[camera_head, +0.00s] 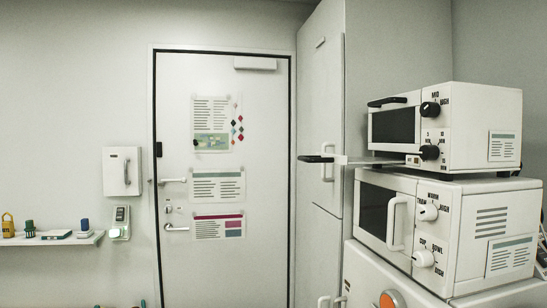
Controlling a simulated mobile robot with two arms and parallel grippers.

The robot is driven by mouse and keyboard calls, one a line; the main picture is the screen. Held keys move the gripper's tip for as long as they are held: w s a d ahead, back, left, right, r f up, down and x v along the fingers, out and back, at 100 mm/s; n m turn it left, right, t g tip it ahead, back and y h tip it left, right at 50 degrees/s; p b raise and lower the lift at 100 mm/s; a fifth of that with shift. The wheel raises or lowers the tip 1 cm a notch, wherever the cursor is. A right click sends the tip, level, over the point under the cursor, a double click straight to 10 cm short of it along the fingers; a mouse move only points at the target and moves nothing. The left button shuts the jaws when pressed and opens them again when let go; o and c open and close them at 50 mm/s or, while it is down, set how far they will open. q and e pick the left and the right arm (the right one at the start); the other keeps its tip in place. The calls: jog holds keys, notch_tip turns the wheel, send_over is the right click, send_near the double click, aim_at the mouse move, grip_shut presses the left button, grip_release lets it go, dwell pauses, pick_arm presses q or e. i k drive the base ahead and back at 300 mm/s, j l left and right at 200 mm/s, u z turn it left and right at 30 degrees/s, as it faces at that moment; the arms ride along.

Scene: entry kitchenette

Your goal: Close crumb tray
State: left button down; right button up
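The crumb tray (365,160) is a thin, pale, flat tray with a black handle (315,158). It sticks out to the left from the bottom of the upper white toaster oven (460,145), so it stands open. Its inner end is hidden inside the oven. The oven's door, with a dark window (393,126) and a black bar handle (387,101), looks shut. Neither of my grippers can be made out in the head view.
The toaster oven stands on a white microwave (470,240) with knobs and a white door handle (398,222). A tall cabinet (325,110) is behind the tray. A door (224,265) and a small wall shelf (50,240) are to the left.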

aim_at(340, 160)
jog(key=i+j, duration=0.1)
jog(key=i, duration=0.45)
jog(key=i+z, duration=0.1)
jog(key=i, duration=0.45)
